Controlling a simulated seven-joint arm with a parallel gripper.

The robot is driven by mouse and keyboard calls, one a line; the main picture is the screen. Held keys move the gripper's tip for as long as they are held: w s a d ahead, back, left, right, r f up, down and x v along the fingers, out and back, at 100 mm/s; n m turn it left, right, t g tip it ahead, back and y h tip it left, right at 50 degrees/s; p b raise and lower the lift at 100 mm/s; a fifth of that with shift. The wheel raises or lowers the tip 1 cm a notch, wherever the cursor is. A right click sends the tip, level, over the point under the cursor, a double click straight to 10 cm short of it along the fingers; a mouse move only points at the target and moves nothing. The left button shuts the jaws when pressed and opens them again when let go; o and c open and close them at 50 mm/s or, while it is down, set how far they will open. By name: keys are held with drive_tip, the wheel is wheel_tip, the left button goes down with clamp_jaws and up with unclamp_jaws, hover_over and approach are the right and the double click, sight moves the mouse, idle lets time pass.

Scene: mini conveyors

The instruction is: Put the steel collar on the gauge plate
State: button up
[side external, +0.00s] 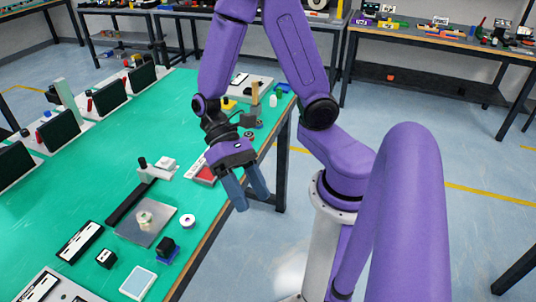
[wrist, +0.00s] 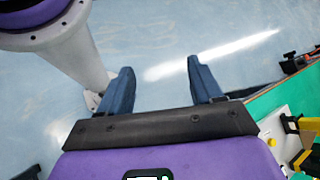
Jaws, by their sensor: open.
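A small pale ring with a dark centre, likely the steel collar (side external: 188,221), lies on the green table near its front edge. To its left is a flat grey plate, likely the gauge plate (side external: 133,229), with a small round pale piece (side external: 144,218) on it. The ring is beside the plate, apart from it. My gripper (side external: 253,200) is open and empty, to the right of the ring and out past the table's edge. In the wrist view my gripper (wrist: 160,68) shows two spread blue fingers over bare floor; neither ring nor plate is visible there.
A black block on a blue base (side external: 166,248) stands in front of the ring. A black arm-like fixture (side external: 135,195) lies behind the plate. A red-and-white item (side external: 203,172) is on the table behind my gripper. The table's middle (side external: 85,185) is clear.

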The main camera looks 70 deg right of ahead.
drive_tip(key=s+d+r+n+t+h, duration=0.1)
drive_tip(key=d+r+n+t+h, duration=0.4)
drive_tip(key=n, duration=0.8)
drive_tip(key=d+t, duration=0.1)
drive_tip(key=t, duration=0.2)
drive_tip(key=shift+s+t, duration=0.35)
drive_tip(key=shift+t, duration=0.05)
